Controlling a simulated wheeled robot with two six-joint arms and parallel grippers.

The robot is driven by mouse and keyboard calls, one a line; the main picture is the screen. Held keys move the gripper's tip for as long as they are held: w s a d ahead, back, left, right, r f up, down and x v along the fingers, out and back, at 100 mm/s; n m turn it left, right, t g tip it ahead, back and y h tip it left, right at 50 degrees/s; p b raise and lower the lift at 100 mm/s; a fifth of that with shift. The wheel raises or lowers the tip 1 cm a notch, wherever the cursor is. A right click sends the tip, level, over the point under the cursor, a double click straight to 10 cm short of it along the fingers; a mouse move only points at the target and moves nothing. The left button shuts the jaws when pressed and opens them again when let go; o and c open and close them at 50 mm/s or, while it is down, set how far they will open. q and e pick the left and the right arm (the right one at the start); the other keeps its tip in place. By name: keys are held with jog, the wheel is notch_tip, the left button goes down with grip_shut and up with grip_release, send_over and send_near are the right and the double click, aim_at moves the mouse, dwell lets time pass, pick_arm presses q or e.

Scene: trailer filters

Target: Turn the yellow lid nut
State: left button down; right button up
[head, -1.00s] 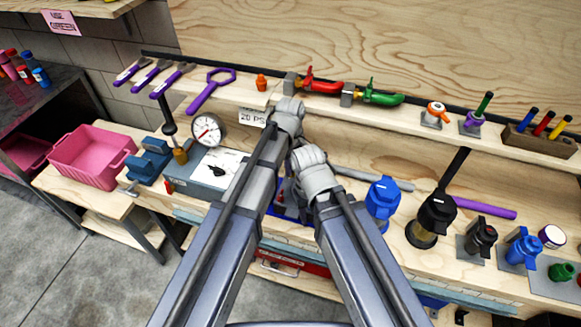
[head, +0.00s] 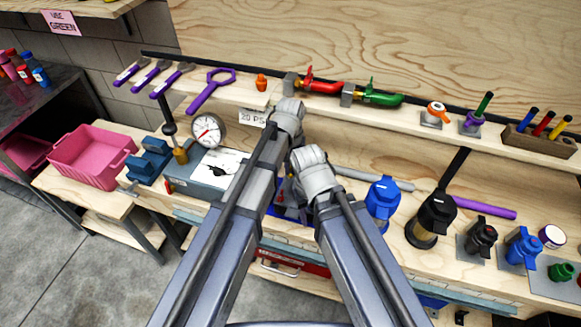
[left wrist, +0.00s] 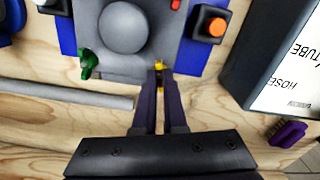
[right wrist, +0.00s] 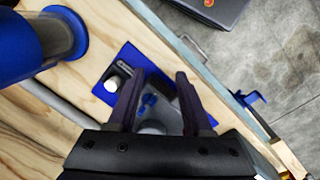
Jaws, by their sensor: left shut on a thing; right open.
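The yellow lid nut (left wrist: 159,66) shows as a small yellow piece at the front edge of a grey domed housing (left wrist: 122,27) in the left wrist view. My left gripper (left wrist: 160,72) is shut on it, and the fingertips hide most of it. My right gripper (right wrist: 156,80) is open and empty above the blue base plate (right wrist: 123,60), with grey parts and a small blue knob (right wrist: 149,100) between and below its fingers. In the head view my arms hide the housing, the nut and both sets of fingertips.
A grey box with a gauge (head: 208,130) stands left of the arms. A blue-capped fitting (head: 383,198) and a black one (head: 432,218) stand to the right. A grey rod (left wrist: 70,94) lies near the left gripper. A pink bin (head: 90,158) sits far left.

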pick_arm(q)
jog(key=shift+m, duration=1.6)
jog(key=c, duration=1)
grip_release()
notch_tip(320, 180, up, 8)
jog(key=p, duration=0.7)
jog(key=shift+f+p, duration=0.15)
jog(key=shift+p, duration=0.25)
